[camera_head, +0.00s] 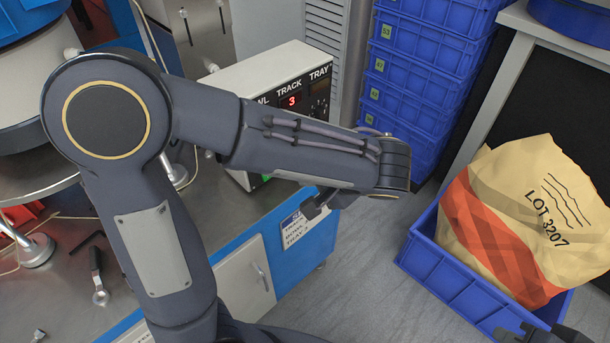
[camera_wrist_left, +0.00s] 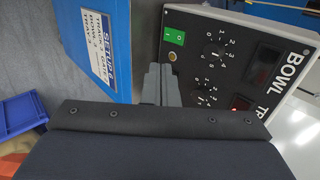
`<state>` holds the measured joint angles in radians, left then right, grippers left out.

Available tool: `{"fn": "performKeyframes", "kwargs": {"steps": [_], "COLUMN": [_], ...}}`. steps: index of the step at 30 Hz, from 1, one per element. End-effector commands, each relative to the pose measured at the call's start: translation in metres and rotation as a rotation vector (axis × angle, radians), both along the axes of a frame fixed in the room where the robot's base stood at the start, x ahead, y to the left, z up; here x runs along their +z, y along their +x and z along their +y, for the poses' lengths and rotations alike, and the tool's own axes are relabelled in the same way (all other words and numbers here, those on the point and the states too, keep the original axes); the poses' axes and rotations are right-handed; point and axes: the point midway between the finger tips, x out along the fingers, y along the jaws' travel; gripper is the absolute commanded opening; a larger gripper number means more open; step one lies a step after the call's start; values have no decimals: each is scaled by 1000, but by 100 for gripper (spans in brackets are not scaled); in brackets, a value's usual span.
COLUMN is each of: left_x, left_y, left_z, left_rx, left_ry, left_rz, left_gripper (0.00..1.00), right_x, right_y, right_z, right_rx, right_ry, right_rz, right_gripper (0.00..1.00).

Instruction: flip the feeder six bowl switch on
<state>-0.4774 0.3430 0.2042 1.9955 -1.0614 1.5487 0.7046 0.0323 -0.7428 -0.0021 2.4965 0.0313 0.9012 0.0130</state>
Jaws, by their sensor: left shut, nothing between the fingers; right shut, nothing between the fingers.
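The feeder controller (camera_head: 262,77) is a box with a white top and a black front marked BOWL, TRACK and TRAY. In the left wrist view its face (camera_wrist_left: 232,70) shows a green rocker switch (camera_wrist_left: 174,38) marked I and O in the BOWL section; I cannot tell which side is pressed. My left gripper (camera_wrist_left: 160,70) is shut and empty, its tips just beside the switch and a small round fitting (camera_wrist_left: 172,57). In the head view my left arm covers much of the front. My right gripper (camera_head: 545,334) is shut at the bottom right edge, far from the controller.
A setup card (camera_head: 308,222) is on the blue bench edge (camera_head: 265,228). Dials (camera_wrist_left: 212,52) sit beside the switch. Stacked blue crates (camera_head: 420,75) stand behind. A paper sack (camera_head: 525,220) sits in a blue crate (camera_head: 445,280) at right. Grey floor lies between.

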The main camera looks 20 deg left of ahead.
Motion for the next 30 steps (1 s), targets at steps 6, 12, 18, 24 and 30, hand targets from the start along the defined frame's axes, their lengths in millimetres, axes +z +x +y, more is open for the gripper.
{"fn": "performKeyframes", "kwargs": {"steps": [6, 12, 18, 24, 30], "left_x": [-9, -16, -18, -37, -68], "left_y": [-2, -2, -1, 4, 16], "left_z": [-2, -3, -1, 15, 42], "left_rx": [-1, 1, 2, 4, 5], "left_ry": [-30, -40, -39, -38, -38], "left_rz": [18, 16, 17, 20, 21], "left_gripper": [0, 0, 0, 0, 0], "right_x": [27, 25, 24, 20, 15], "right_y": [0, 0, 0, 0, 0], "right_z": [0, 0, 0, 0, 0], "right_rx": [0, 0, 0, 0, 0], "right_ry": [0, 0, 0, 0, 0], "right_rz": [-1, 0, 0, 0, 0], "right_gripper": [0, 0, 0, 0, 0]}}
